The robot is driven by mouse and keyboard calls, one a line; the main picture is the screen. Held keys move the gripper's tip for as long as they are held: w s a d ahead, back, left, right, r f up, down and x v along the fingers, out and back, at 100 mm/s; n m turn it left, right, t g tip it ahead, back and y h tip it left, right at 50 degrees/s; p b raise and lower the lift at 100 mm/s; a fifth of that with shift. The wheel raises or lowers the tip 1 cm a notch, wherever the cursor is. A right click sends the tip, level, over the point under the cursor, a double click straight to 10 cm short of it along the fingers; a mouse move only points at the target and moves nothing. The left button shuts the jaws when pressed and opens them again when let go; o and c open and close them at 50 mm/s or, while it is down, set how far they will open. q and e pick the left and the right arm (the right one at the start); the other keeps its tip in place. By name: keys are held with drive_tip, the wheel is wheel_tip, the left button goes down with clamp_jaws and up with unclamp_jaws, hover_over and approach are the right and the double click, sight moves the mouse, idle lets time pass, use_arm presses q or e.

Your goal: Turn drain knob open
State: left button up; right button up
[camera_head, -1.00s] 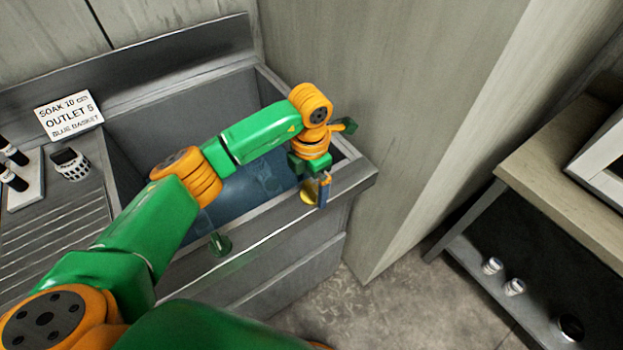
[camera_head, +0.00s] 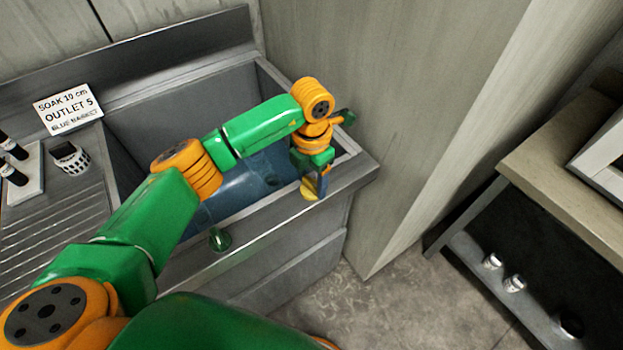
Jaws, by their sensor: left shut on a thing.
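The yellow drain knob (camera_head: 308,192) sits at the front right rim of the metal sink (camera_head: 262,222). My left gripper (camera_head: 320,187) reaches over the sink, points down and is shut on the knob. The fingers and wrist hide part of the knob, so its exact angle is hard to tell. Bluish water (camera_head: 240,190) stands in the basin, partly hidden by my left arm. A small dark spot shows in the basin under the water. My right gripper is not in view.
A white perforated cup (camera_head: 70,158) and a rack with black-topped items (camera_head: 22,180) stand on the drainboard. A wall panel (camera_head: 410,130) is close right of the sink. A shelf table (camera_head: 560,160) stands further right.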

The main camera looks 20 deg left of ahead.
use_arm(q)
drive_tip(key=n, duration=0.3)
drive_tip(key=shift+n+b, duration=0.3)
drive_tip(key=shift+b, duration=0.1)
drive_tip(key=n, duration=0.4)
drive_tip(key=shift+n+b, duration=0.3)
drive_tip(key=shift+b, duration=0.1)
drive_tip(key=n, duration=0.4)
drive_tip(key=shift+b, duration=0.3)
drive_tip(key=shift+r+n, duration=0.1)
drive_tip(key=shift+n, duration=2)
drive_tip(key=shift+w, duration=0.1)
drive_tip(key=o, duration=1.4)
